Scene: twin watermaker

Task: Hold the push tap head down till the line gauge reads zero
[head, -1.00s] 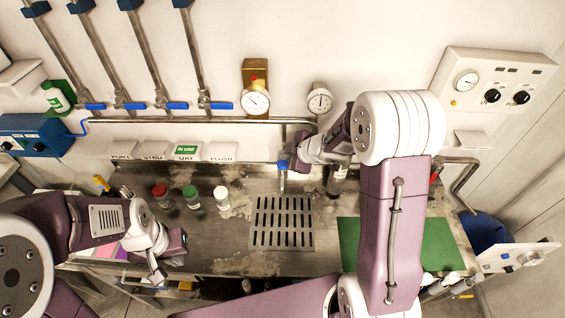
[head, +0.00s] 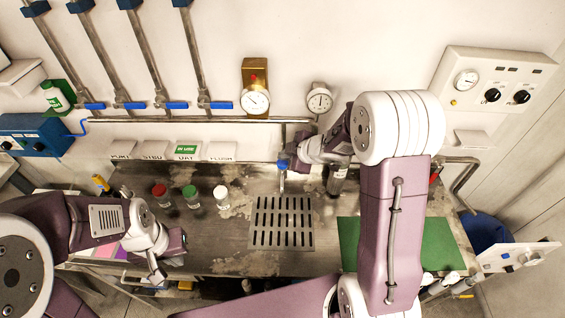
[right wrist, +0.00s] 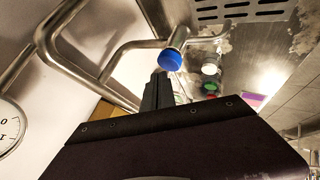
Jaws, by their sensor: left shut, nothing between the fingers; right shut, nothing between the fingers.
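The push tap has a blue round head (head: 282,164) on a metal spout above the steel counter, left of my right gripper. The head also shows in the right wrist view (right wrist: 170,60), just beyond the fingertips. My right gripper (head: 289,160) is shut and empty, its tips at the blue head; I cannot tell whether they touch it. Its dark fingers (right wrist: 158,90) show in the right wrist view. A round white gauge (head: 319,101) is on the pipe above; its reading is too small to tell. My left gripper (head: 157,276) is shut and empty at the counter's front left.
A second gauge (head: 256,101) sits on a brass block. Bottles with red (head: 159,190), green (head: 190,191) and white (head: 220,191) caps stand left of the drain grate (head: 282,240). A green mat (head: 440,245) lies at right. Pipes run along the wall behind the tap.

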